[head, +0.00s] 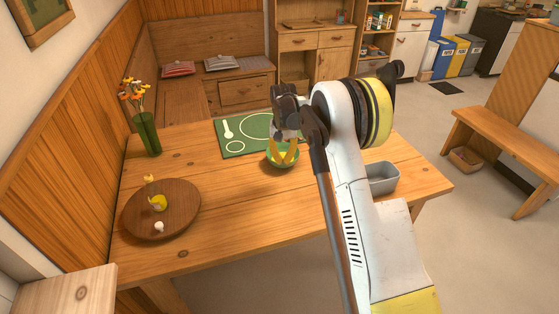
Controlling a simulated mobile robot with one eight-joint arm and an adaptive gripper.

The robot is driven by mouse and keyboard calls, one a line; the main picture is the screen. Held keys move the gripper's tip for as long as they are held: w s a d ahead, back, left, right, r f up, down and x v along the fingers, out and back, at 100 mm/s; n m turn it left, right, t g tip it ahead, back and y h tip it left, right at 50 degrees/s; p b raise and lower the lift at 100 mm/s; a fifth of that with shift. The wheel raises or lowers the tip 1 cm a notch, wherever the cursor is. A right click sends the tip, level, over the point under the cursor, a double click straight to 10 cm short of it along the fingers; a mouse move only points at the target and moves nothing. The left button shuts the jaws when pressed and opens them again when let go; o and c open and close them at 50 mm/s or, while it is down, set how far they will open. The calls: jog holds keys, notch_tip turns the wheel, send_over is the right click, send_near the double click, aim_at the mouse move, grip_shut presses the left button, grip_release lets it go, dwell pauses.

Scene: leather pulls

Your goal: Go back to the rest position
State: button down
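My gripper (283,128) is dark and points down over the green bowl (282,166) on the wooden table (240,205). Slim yellow shapes show in the bowl's mouth just below the gripper. I cannot tell whether they are fingertips or contents of the bowl. My arm reaches forward over the table from the lower right and hides part of it. The finger opening is too small and too dark to make out.
A round wooden board (135,218) holds small yellow items and a white one. A vase of flowers (147,133) stands at the back left. A green placemat (232,148) lies behind the bowl. A grey tray (383,179) is right of my arm. The table's front middle is clear.

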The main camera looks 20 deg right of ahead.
jog(key=s+a+r+n+t, duration=0.1)
jog(key=s+a+r+t, duration=0.1)
jog(key=s+r, duration=0.65)
jog(key=s+a+r+n+t, duration=0.15)
jog(key=s+r, duration=0.45)
jog(key=r, duration=0.6)
jog(key=s+a+t, duration=0.2)
jog(key=s, duration=0.9)
jog(key=s+a+n+t, duration=0.1)
jog(key=s, duration=1.1)
jog(key=shift+a+f+t, duration=0.35)
jog(key=shift+a+f, duration=0.05)
jog(key=shift+f, duration=0.05)
